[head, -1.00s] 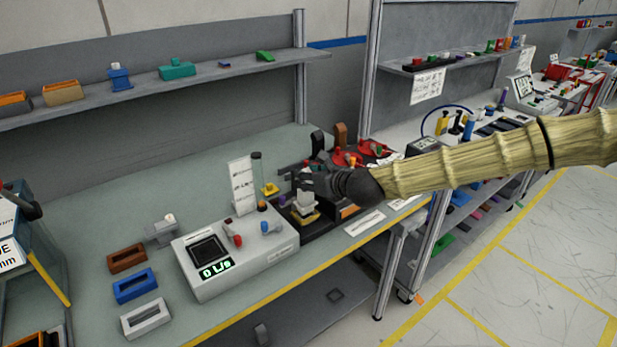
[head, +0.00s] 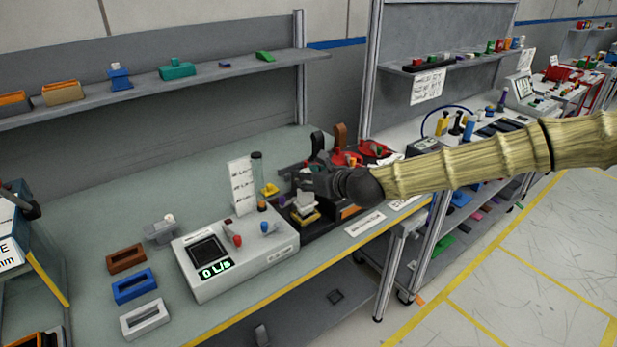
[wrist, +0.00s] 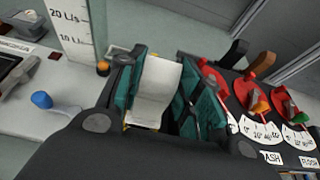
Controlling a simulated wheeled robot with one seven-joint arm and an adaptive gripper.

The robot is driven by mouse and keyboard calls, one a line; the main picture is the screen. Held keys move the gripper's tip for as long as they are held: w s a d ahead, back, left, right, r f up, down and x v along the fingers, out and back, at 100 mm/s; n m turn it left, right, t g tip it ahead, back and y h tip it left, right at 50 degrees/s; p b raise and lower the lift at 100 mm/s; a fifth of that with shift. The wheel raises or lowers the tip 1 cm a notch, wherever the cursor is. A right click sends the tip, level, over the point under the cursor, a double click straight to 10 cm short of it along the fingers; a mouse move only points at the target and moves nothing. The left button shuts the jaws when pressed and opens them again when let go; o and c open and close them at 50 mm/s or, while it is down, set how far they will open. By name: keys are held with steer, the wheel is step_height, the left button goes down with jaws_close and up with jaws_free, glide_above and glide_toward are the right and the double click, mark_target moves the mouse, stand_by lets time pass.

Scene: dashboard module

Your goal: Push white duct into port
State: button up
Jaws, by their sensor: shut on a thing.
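The white duct (wrist: 158,85) is between the teal-padded fingers of my gripper (wrist: 165,92) in the wrist view. My gripper is shut on it. In the head view my gripper (head: 308,186) is over the dark dashboard module (head: 322,222), and a pale piece (head: 304,200) with yellow around it shows just below the fingers. The port is hidden by the gripper and the duct. I cannot tell how far the duct is in.
A grey meter box (head: 235,262) with a lit display reading about "0 L/s" stands left of the module. A flow scale card (head: 242,185) and a clear tube (head: 257,178) stand behind it. Red dials (wrist: 262,80) lie right of the fingers. Coloured blocks sit at the bench's left.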

steer(key=shift+f+b, duration=1.55)
steer(key=shift+f, duration=0.15)
steer(key=o, duration=1.3)
steer(key=shift+c, duration=0.2)
steer(key=v, duration=1.2)
steer(key=shift+d, duration=0.1)
